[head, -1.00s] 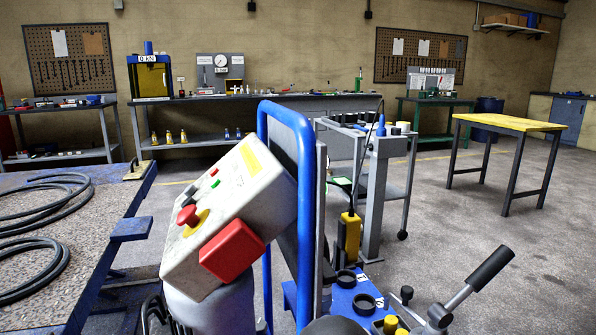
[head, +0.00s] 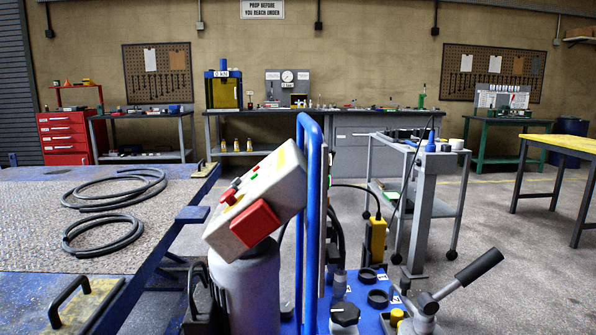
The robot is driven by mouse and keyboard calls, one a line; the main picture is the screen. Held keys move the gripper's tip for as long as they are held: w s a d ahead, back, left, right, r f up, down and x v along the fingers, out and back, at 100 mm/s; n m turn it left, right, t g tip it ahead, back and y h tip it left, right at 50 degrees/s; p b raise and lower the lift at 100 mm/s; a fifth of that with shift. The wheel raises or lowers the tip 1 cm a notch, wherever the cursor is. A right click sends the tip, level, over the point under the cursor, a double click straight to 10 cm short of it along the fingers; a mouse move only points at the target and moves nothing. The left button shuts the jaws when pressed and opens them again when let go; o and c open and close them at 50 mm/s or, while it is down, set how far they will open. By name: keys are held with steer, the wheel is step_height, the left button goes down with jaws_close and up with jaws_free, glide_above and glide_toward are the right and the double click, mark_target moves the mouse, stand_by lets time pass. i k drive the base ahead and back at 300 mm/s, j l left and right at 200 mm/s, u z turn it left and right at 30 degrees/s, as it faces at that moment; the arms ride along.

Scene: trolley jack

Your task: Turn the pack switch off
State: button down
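A tilted grey-white control box (head: 262,193) is mounted beside a blue tube frame (head: 313,140), above a grey cylinder (head: 247,283). Its face carries a red mushroom button (head: 229,197), small green and red buttons and a yellow label. A red block (head: 255,223) sits on its near side. Which of these parts is the pack switch, and how it is set, I cannot tell. My gripper is not in view.
A blue-edged platform (head: 110,215) with coiled black hoses (head: 103,235) fills the left. A lever with a black grip (head: 479,266) sticks out at lower right. A grey trolley (head: 425,200) stands behind. Open floor lies right, before a yellow-topped table (head: 570,143).

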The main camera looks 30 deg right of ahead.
mark_target(333, 256)
steer(key=k+l+u, duration=0.15)
steer(key=l, duration=0.25)
steer(key=k+l+u, duration=0.2)
steer(key=l, duration=0.25)
steer(key=k+l+u, duration=0.15)
steer(key=l, duration=0.25)
steer(key=k+l+u, duration=0.15)
steer(key=l, duration=0.2)
steer(key=k+l, duration=0.15)
steer(key=l, duration=0.2)
steer(key=k+l, duration=0.15)
steer(key=l, duration=0.15)
steer(key=k+l, duration=0.1)
steer(key=l, duration=0.25)
steer(key=k+l, duration=0.15)
steer(key=l, duration=0.15)
steer(key=i, duration=0.5)
